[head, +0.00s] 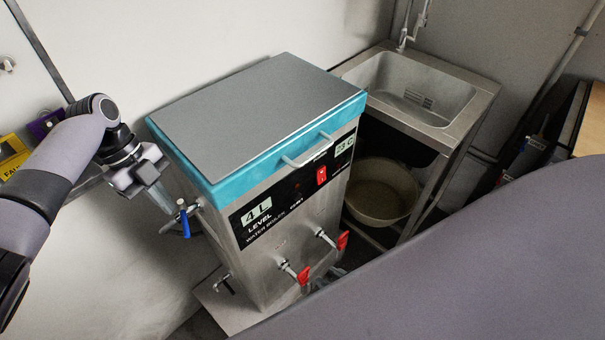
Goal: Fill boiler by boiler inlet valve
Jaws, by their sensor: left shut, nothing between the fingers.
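A steel water boiler (280,240) with a teal rim and grey lid stands in the middle of the head view. A valve with a blue handle (185,223) sticks out of its left side; I take it for the inlet valve. The blue handle hangs downward. The front display (257,213) reads 4 L above the word LEVEL. My left gripper (163,200) is shut and empty, just left of the blue-handled valve and very near it. I cannot tell whether they touch. My right gripper is not in view.
Two red-handled taps (303,274) and a red switch (321,176) are on the boiler's front. A steel sink (420,88) stands behind right, with a round basin (382,190) below it. A wall is close behind on the left. My own grey body part covers the lower right.

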